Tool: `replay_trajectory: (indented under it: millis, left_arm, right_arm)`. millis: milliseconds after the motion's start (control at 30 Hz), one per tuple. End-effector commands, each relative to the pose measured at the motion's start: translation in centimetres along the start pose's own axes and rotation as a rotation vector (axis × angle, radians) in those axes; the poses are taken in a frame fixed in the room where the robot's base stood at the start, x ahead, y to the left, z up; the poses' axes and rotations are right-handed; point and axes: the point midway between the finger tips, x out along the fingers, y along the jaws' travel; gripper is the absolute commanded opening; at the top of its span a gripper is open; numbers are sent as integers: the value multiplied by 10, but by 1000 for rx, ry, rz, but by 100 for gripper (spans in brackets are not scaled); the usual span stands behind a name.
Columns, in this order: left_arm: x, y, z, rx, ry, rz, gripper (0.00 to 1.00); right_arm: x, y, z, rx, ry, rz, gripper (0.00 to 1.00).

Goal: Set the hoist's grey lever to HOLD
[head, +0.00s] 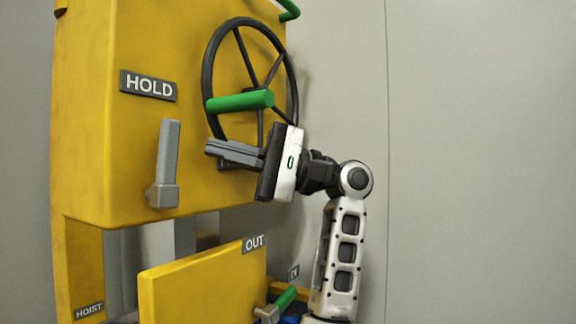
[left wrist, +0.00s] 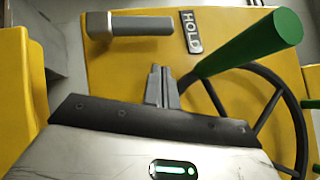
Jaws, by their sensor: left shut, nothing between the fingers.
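The grey lever (head: 168,150) is on the front of the yellow hoist box (head: 95,140). It points up from its pivot block, toward the HOLD plate (head: 148,86) above it. In the left wrist view the lever (left wrist: 142,26) lies sideways with its free end toward the HOLD plate (left wrist: 191,32). My left gripper (head: 212,150) is shut and empty, to the right of the lever and apart from it, its fingers pointing left. The closed fingers (left wrist: 160,82) also show in the left wrist view. A second plate behind the gripper is mostly hidden. My right gripper is not in view.
A black handwheel (head: 236,30) with a green handle (head: 240,101) is close above my left gripper. The grey wall at right is clear.

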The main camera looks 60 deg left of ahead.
Motion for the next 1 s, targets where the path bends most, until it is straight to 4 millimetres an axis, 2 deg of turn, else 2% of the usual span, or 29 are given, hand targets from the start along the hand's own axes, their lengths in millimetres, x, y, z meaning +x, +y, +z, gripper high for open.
replay_trajectory:
  millis: [67,200,400,600,1000]
  left_arm:
    - [-20,-8,1,2,4,-4,0]
    - [-52,-13,2,2,3,-4,0]
    - [-84,-18,2,1,2,-1,0]
    - [-98,-18,2,-1,1,-1,0]
    - [-98,-18,2,-1,0,0,0]
  right_arm:
    - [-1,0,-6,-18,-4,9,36]
    - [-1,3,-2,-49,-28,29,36]
    - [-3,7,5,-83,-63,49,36]
    - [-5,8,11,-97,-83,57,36]
    - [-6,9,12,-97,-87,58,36]
